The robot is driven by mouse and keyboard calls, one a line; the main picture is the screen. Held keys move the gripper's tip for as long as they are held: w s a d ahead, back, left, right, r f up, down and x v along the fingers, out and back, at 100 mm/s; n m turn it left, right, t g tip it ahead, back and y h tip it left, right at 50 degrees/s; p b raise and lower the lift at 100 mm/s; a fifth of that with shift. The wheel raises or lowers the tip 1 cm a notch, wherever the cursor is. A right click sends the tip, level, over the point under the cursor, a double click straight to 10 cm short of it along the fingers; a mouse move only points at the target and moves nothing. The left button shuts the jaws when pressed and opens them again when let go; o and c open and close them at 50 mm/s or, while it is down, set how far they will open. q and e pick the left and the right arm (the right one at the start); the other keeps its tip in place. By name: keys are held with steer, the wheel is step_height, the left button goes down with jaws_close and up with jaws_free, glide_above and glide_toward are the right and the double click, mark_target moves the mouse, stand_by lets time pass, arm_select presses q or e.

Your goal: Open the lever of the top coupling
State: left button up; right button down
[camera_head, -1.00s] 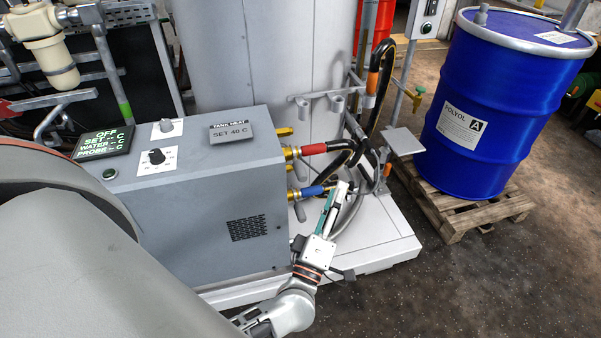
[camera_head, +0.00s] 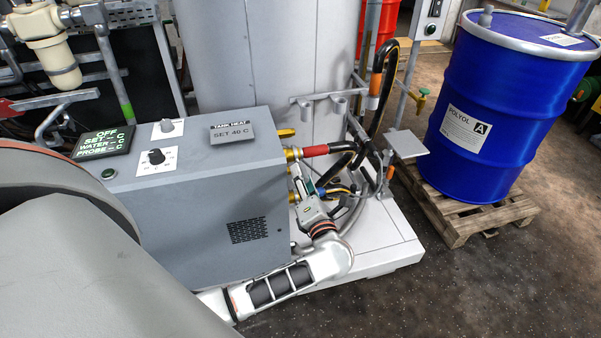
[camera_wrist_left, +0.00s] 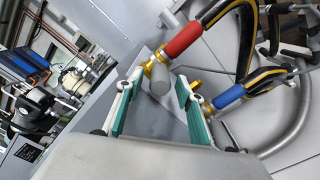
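The top coupling (camera_head: 293,154) is a brass fitting with a red-sleeved hose on the side of the grey heater box. In the left wrist view the top coupling (camera_wrist_left: 155,62) is beyond the fingertips, with a grey cylindrical lever end (camera_wrist_left: 158,82) beside it. My left gripper (camera_head: 306,182) is just below the top coupling in the head view. In the wrist view its teal-padded fingers (camera_wrist_left: 156,92) are apart, and the lever end appears between their tips. I cannot tell whether they touch it. The lower, blue-sleeved coupling (camera_wrist_left: 207,104) is beside the right finger. My right gripper is not in view.
The heater box (camera_head: 190,195) stands close on the left of my left gripper. Black hoses (camera_head: 340,165) and a bracket (camera_head: 335,103) are to the right. A blue drum (camera_head: 500,95) stands on a pallet (camera_head: 455,215) farther right. The floor in front is clear.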

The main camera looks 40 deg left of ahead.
arm_select(q)
steer(key=shift+x, duration=1.25)
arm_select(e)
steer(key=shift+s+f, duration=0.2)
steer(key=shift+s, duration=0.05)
arm_select(q)
steer(key=c, duration=1)
jaws_close()
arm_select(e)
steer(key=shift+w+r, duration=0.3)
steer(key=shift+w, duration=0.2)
arm_select(q)
steer(key=shift+w, duration=0.1)
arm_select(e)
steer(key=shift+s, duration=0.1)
